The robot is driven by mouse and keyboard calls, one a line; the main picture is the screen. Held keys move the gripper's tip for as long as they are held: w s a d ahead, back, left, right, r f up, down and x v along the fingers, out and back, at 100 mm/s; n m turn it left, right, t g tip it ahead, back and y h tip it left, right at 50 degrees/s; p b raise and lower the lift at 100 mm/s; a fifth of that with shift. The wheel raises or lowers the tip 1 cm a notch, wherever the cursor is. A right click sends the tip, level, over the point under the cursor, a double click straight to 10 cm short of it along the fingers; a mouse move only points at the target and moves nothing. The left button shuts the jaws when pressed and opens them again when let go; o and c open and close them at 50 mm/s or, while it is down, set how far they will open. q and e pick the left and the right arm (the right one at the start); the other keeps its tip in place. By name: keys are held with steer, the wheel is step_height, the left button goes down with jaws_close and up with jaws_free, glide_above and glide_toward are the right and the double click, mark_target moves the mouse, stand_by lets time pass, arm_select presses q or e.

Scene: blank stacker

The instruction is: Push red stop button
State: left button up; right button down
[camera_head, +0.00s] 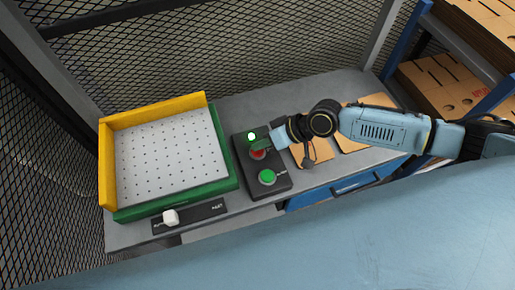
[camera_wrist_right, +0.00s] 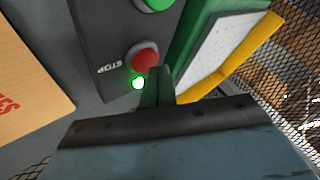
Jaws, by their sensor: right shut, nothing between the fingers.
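The red stop button (camera_head: 257,155) sits on a dark control box (camera_head: 283,188), between a lit green lamp (camera_head: 251,135) and a green button (camera_head: 267,177). My right gripper (camera_head: 263,146) reaches in from the right, its shut, empty fingertips over the red button and partly hiding it. In the right wrist view, the red button (camera_wrist_right: 146,57) lies just beyond the fingertips (camera_wrist_right: 160,72), which overlap its lower right edge. The word STOP shows beside it. I cannot tell whether the fingertips touch the button. My left gripper is not in view.
A white perforated plate (camera_head: 170,152) with yellow walls (camera_head: 150,108) and a green frame (camera_head: 222,150) stands left of the box. A white knob (camera_head: 170,217) is in front. Brown panels (camera_head: 345,143) lie at the right. Mesh fencing (camera_head: 225,50) closes the back.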

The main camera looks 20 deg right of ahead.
mark_target(262, 151)
steer(key=shift+f+b, duration=0.4)
steer(key=shift+f, duration=0.1)
stand_by(0.5)
stand_by(0.3)
steer(key=shift+r+p, duration=0.9)
step_height(262, 151, up, 5)
steer(key=p, duration=0.4)
steer(key=shift+r+p, duration=0.1)
steer(key=shift+p, duration=0.3)
